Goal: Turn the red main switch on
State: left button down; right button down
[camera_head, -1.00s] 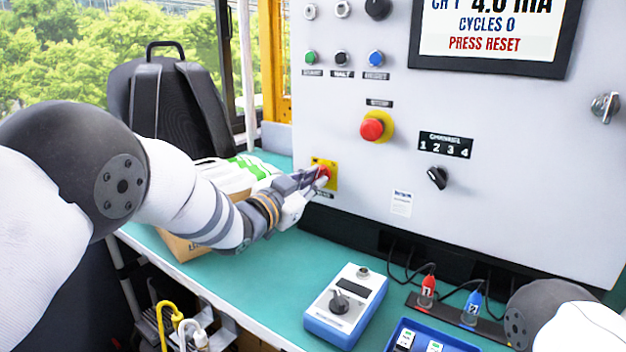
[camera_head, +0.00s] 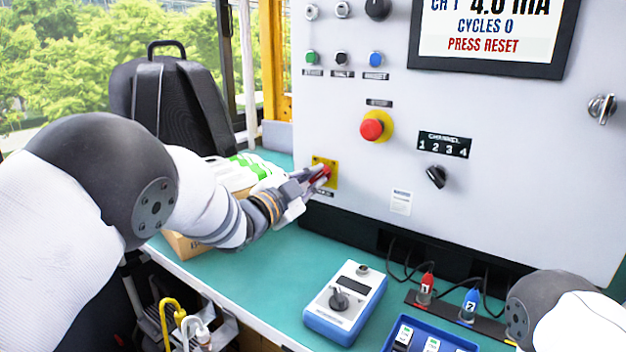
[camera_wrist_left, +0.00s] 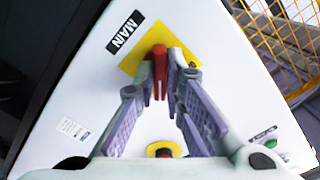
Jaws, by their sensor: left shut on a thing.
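The red main switch (camera_wrist_left: 159,66) stands on a yellow plate (camera_wrist_left: 148,52) beside a black MAIN label (camera_wrist_left: 124,32) in the left wrist view. In the head view the switch (camera_head: 325,172) sits low on the left of the grey panel (camera_head: 470,215), partly covered by my fingers. My left gripper (camera_head: 318,178) is at the switch, shut on its red handle, with one finger on each side in the left wrist view (camera_wrist_left: 166,80). Of my right arm only a link shows at the lower right; its gripper is out of view.
A red mushroom button (camera_head: 372,129) is up and right of the switch. A channel knob (camera_head: 436,177) is farther right. The screen (camera_head: 490,30) reads PRESS RESET. A blue-and-white box (camera_head: 345,300) and a blue tray (camera_head: 425,338) lie on the green bench (camera_head: 265,290).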

pick_arm(q)
jog(key=c, duration=1.7)
grip_release()
jog(key=v, duration=1.2)
jog(key=shift+f, duration=0.1)
